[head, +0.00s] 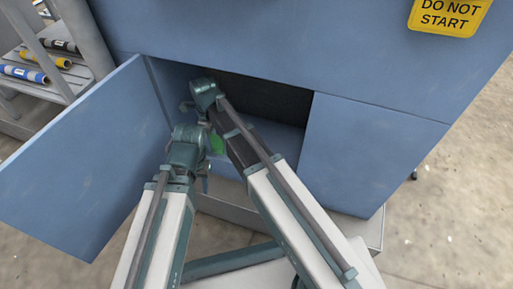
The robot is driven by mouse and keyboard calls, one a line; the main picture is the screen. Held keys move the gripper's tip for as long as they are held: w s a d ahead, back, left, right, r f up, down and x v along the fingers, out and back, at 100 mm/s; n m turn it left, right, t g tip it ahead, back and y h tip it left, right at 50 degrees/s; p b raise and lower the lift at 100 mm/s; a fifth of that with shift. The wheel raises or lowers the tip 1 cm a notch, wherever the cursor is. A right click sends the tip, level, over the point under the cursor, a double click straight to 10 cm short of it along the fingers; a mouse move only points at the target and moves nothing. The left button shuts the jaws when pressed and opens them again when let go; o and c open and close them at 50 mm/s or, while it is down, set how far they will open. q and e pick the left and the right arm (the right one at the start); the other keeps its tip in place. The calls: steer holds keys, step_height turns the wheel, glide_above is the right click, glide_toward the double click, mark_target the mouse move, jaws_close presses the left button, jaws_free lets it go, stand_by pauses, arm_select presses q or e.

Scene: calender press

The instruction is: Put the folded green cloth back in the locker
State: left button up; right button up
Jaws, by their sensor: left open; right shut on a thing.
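The green cloth (217,144) shows as a small bright patch at the locker opening, between my two arms. Most of it is hidden by my grippers. My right gripper (208,119) is at the opening just above the patch, shut on the cloth; its fingers are largely hidden. My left gripper (204,178) is lower and nearer, beside and below the cloth; it is open, and its fingertips are hard to make out. The blue locker (277,139) stands open with a dark inside. Its door (84,165) is swung out to the left.
A closed blue panel (365,150) is right of the opening. A yellow "DO NOT START" sign (449,15) hangs at top right. A shelf rack (72,76) with several coloured rolls stands at upper left. Bare floor (450,220) lies to the right.

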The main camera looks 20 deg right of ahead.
steer(key=s+d, duration=0.1)
steer(key=d, duration=0.3)
steer(key=d+f+b, duration=0.1)
steer(key=d, duration=0.4)
steer(key=s+d, duration=0.1)
steer(key=d, duration=0.3)
steer(key=shift+s+d+f, duration=0.2)
steer(key=shift+s+d, duration=0.15)
steer(key=shift+d, duration=0.05)
steer(key=f+b, duration=0.2)
steer(key=d+f+b, duration=0.1)
steer(key=f+b, duration=0.1)
steer(key=shift+s, duration=0.1)
steer(key=shift+r, duration=0.2)
steer(key=shift+f, duration=0.1)
steer(key=o, duration=0.7)
steer(key=shift+f, duration=0.1)
steer(key=o, duration=0.3)
